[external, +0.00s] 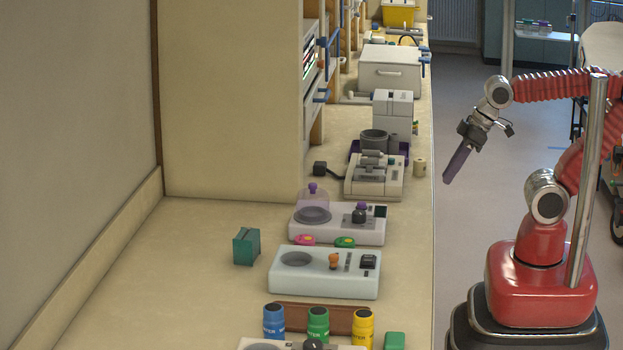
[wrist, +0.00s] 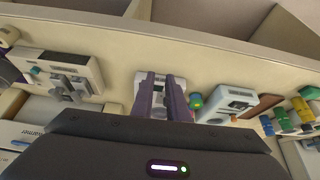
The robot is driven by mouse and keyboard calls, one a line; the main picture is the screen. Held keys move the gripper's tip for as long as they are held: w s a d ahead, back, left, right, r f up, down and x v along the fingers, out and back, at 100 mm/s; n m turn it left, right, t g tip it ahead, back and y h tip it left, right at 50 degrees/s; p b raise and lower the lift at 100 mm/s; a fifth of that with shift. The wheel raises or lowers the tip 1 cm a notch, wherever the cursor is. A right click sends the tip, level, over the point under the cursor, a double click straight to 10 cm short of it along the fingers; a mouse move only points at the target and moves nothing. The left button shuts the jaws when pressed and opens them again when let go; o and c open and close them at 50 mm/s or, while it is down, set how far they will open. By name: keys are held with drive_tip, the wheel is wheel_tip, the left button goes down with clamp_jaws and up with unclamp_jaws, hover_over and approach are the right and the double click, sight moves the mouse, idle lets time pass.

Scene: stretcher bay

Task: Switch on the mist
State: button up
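No label for the mist is readable, so I cannot tell which device makes it. A pale unit (external: 320,286) has a round well, an orange knob (external: 334,261) and a small dark switch (external: 368,261). It also shows in the wrist view (wrist: 226,100). Behind it, another white unit (external: 335,232) has a purple-tinted dome (external: 313,204) and a dark knob with a purple top (external: 360,212). My gripper (external: 447,181) hangs right of the bench edge, apart from every device.
A teal block (external: 246,246) stands left of the units. Blue (external: 273,322), green (external: 318,325) and yellow (external: 362,328) bottles stand in front. Pink (external: 304,239) and green (external: 345,242) discs lie between the units. A grey-white machine (external: 375,188) stands farther back. Bare bench lies at left.

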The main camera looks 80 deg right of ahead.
drive_tip(key=shift+w+a+f+n+g, duration=0.3)
drive_tip(key=shift+a+f, duration=0.4)
drive_tip(key=shift+c, duration=1.4)
drive_tip(key=shift+w+a+n+g+y, duration=0.3)
drive_tip(key=shift+w+a+n, duration=0.1)
drive_tip(key=shift+w+a, duration=0.85)
clamp_jaws()
wheel_tip(320, 180, up, 8)
drive_tip(key=m+g+y, duration=0.1)
drive_tip(key=g, duration=0.3)
hover_over(367, 261)
drive_tip(key=d, duration=0.3)
drive_tip(key=shift+a+r+m, duration=0.1)
drive_tip(key=shift+m, duration=0.2)
drive_tip(key=f, duration=0.4)
drive_tip(key=a+f, duration=0.1)
drive_tip(key=f, duration=0.4)
drive_tip(key=a+f, duration=0.1)
drive_tip(key=f, duration=0.4)
drive_tip(key=shift+a, duration=0.1)
drive_tip(key=shift+r, duration=0.1)
